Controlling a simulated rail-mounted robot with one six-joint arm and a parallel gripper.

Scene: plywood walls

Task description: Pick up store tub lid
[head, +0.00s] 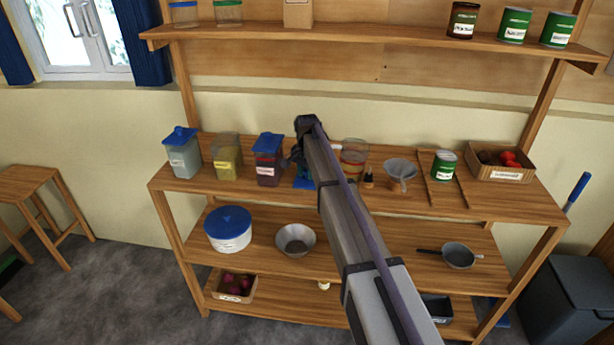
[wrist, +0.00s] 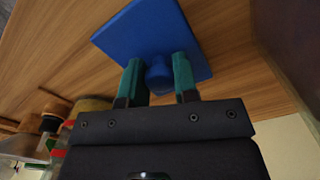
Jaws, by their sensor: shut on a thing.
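The store tub lid (wrist: 142,32) is a blue square plate with a round knob in the wrist view. The two teal fingers of my gripper (wrist: 160,75) are shut on its knob, one on each side. In the head view a blue piece of the lid (head: 304,183) shows at the upper shelf board, partly behind my arm. My gripper (head: 298,160) is mostly hidden there by my arm. I cannot tell whether the lid touches the board. A clear tub with yellow contents (head: 228,165) stands to the left without a lid.
Tubs with blue lids, one pale (head: 182,160) and one dark red (head: 268,168), stand left of my arm. A clear jar (head: 354,158), a grey funnel (head: 400,172), a green can (head: 444,165) and a box (head: 500,174) stand to the right. An upper shelf (head: 380,36) runs above.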

